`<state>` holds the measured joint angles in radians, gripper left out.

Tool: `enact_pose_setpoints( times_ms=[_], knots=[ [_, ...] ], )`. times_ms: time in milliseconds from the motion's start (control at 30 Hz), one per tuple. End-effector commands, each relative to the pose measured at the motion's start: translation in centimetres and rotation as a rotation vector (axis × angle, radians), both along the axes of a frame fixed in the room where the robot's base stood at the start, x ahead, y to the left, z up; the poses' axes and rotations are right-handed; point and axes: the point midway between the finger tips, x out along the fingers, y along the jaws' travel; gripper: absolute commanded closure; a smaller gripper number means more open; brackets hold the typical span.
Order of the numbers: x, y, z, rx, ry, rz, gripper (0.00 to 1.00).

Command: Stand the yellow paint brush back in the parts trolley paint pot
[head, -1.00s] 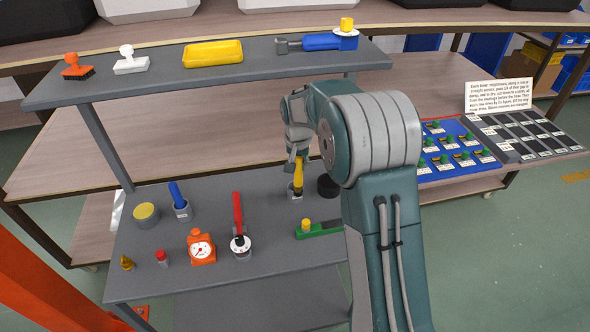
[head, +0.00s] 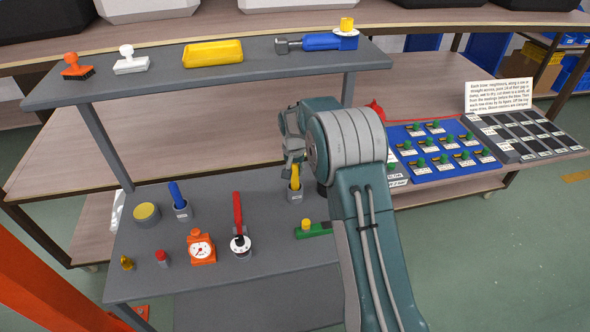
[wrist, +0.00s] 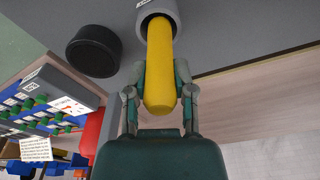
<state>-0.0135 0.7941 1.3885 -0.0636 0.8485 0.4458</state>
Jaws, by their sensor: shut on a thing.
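The yellow paint brush (head: 296,179) stands near upright at the grey paint pot (head: 295,197) on the lower grey trolley shelf. In the wrist view the yellow handle (wrist: 159,65) runs into the mouth of the grey pot (wrist: 171,9). Its lower end is hidden, so I cannot tell how deep it sits. My gripper (wrist: 160,92) is shut on the handle, with one finger on each side. In the head view my gripper (head: 293,163) is just above the pot, partly covered by my arm.
A black round pot (wrist: 92,51) stands close beside the grey pot. A green tool with a yellow knob (head: 312,230) lies in front. The upper shelf (head: 150,83) overhangs behind.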

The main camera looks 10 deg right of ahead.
Motion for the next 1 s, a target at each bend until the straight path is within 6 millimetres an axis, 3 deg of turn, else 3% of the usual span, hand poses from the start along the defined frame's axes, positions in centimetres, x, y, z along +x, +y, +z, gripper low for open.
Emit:
enact_pose_setpoints(
  times_ms=[367, 400, 433, 467, 833, 1000],
  knots=[
    [0.0, 0.0, -0.5, 0.0, 0.0, 0.0, 1.0],
    [0.0, 0.0, -0.4, 0.0, -0.001, 0.0, 0.49],
    [0.0, 0.0, -0.4, 0.0, -0.001, 0.0, 0.36],
    [0.0, 0.0, -0.4, 0.0, -0.001, 0.0, 0.33],
    [0.0, 0.0, -0.2, 0.0, -0.001, 0.0, 0.33],
    [-0.2, 0.1, 1.8, 0.0, -0.004, 0.0, 0.33]
  ],
)
